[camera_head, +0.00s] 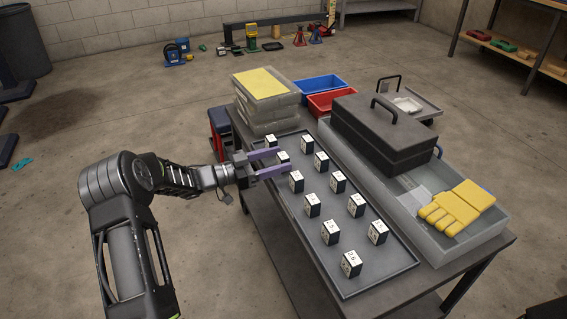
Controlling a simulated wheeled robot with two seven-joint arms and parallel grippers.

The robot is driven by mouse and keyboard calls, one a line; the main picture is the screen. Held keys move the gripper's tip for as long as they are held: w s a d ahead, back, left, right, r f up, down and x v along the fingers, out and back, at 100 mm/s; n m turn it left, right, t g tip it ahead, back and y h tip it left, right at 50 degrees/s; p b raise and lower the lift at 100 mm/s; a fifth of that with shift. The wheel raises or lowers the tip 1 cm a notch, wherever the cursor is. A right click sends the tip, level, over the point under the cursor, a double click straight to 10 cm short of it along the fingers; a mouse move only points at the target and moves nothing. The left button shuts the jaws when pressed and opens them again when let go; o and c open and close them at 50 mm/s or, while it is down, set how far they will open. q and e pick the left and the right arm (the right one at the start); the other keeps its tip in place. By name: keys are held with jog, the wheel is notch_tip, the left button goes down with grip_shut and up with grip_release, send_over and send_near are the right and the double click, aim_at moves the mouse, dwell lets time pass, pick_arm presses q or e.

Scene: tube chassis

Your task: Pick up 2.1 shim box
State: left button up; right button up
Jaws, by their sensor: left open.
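Small black boxes with white numbered faces stand in two rows on a dark grey tray (318,262). The label of the front box (351,262) looks like 2.6, and the one behind it (330,231) looks like 2.5. Labels farther back are too small to read, so I cannot tell which is 2.1. My left gripper (286,160) reaches in from the left over the tray's far left part. Its purple fingers are apart, with a box (283,156) between or just beyond their tips; I cannot tell if they touch it. Another box (270,141) stands just behind. My right gripper is not in view.
The tray lies on a dark table (425,300). To its right are a grey bin (440,255) with yellow gloves (457,207) and a black toolbox (385,130). Stacked grey crates (268,104), a red bin (322,103) and a blue bin (318,87) stand at the back.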

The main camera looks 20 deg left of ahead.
aim_at(288, 156)
pick_arm(q)
jog(key=shift+b+x, duration=0.7)
jog(key=shift+x, duration=1.9)
jog(key=shift+r, duration=0.1)
grip_shut()
